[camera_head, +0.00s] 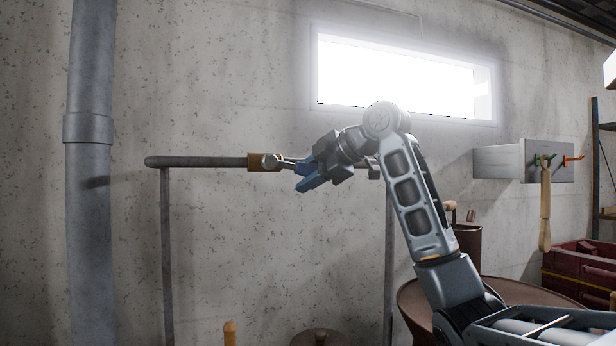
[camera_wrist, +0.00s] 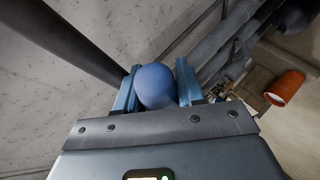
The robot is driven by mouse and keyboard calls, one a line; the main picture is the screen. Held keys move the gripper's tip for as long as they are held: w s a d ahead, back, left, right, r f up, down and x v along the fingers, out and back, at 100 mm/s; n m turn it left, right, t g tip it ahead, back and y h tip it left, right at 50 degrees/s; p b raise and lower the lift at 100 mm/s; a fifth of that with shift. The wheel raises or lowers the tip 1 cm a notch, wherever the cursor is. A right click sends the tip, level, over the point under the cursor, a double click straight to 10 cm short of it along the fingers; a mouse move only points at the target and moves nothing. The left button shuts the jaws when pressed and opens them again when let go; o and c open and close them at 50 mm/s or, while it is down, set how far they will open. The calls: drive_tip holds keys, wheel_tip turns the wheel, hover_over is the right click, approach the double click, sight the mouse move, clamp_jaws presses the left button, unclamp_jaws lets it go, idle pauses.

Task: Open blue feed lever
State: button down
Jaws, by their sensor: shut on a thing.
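The blue feed lever shows in the wrist view as a rounded blue knob (camera_wrist: 155,87). It sits between the two fingers of my gripper (camera_wrist: 157,92), which are shut on it from both sides. In the head view my gripper (camera_head: 308,175) is at the right of a brass valve body (camera_head: 258,162) on a horizontal grey pipe (camera_head: 200,161). A thin metal stem runs from the valve toward the gripper. The fingers and jaw hide much of the lever there, and I cannot tell its exact angle.
A thick vertical pipe (camera_head: 90,200) stands at the left, with a concrete wall behind. A wall box (camera_head: 548,161) with small hooks is at the right. A brown round vessel (camera_head: 410,305) stands below my arm. An orange cylinder (camera_wrist: 284,87) shows in the wrist view.

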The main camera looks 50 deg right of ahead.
drive_tip(key=c, duration=1.1)
unclamp_jaws()
drive_tip(key=b+v, duration=0.1)
drive_tip(key=v, duration=0.6)
drive_tip(key=shift+s+r+b, duration=0.2)
drive_tip(key=shift+s+b, duration=0.1)
drive_tip(key=shift+s, duration=0.05)
